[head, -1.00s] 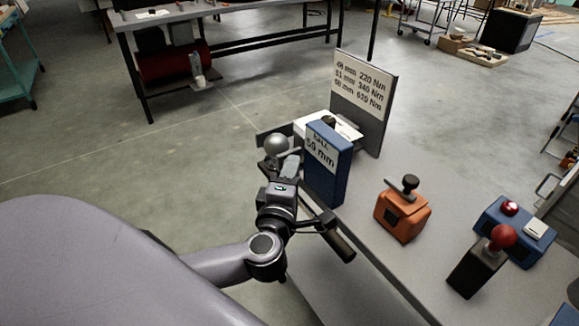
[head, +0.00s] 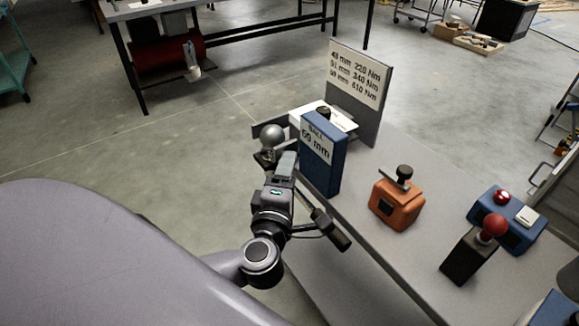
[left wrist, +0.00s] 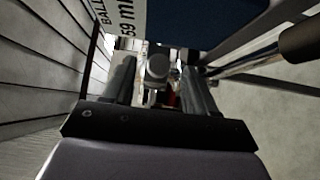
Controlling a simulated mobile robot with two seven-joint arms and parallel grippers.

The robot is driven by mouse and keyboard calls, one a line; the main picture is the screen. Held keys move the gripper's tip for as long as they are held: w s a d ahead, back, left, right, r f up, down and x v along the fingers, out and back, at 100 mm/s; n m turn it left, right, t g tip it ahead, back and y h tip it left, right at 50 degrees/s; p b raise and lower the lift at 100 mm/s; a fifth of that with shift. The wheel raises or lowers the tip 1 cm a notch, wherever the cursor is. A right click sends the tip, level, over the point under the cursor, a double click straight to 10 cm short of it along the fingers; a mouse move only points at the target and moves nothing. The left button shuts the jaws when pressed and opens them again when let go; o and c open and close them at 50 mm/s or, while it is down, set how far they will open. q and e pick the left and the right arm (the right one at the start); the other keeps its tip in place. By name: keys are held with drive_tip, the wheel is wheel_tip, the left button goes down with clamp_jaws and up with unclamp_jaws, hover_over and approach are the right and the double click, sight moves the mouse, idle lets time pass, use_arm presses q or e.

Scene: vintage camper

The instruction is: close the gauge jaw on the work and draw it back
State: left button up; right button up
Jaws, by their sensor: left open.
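A blue gauge block (head: 323,166) with a white label reading "BALL" and a size in mm stands at the bench's left edge. A shiny grey ball (head: 271,138) sits on a dark mount just left of it. My left gripper (head: 285,163) is beside the block's left face, just on the near side of the ball. In the left wrist view its two fingers (left wrist: 161,85) are apart, with a grey rounded knob (left wrist: 157,66) showing between or beyond them; contact cannot be told. The block's underside (left wrist: 215,18) fills the top there. My right gripper is out of view.
A dark cylindrical handle (head: 332,230) on a rod sticks out beside my left wrist. A sign board (head: 357,80) with torque values stands behind the block. To the right on the bench are an orange box (head: 396,204) with a black knob, a red-knobbed lever (head: 493,228) and a blue button box (head: 508,218).

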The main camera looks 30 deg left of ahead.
use_arm(q)
drive_tip(key=v, duration=0.5)
idle(0.6)
idle(0.5)
drive_tip(key=s+d+r+m+t+h+p, duration=0.2)
drive_tip(key=d+m+t+h+p, duration=0.15)
drive_tip(key=d+m+h, duration=0.95)
drive_tip(key=s+a+f+m+g+y, duration=0.1)
drive_tip(key=s+a+f+m+g, duration=0.1)
drive_tip(key=f, duration=0.4)
drive_tip(key=s+a+f+m+g+y+p, duration=0.1)
drive_tip(key=s+a+f+m+g, duration=0.2)
drive_tip(key=f+m, duration=0.3)
drive_tip(key=s+a+f+m+g+y, duration=0.2)
drive_tip(key=s+a+f+m+g, duration=0.1)
drive_tip(key=f, duration=0.3)
drive_tip(key=shift+a+f+m+g, duration=0.2)
drive_tip(key=shift+m+g, duration=0.2)
drive_tip(key=shift+g, duration=0.45)
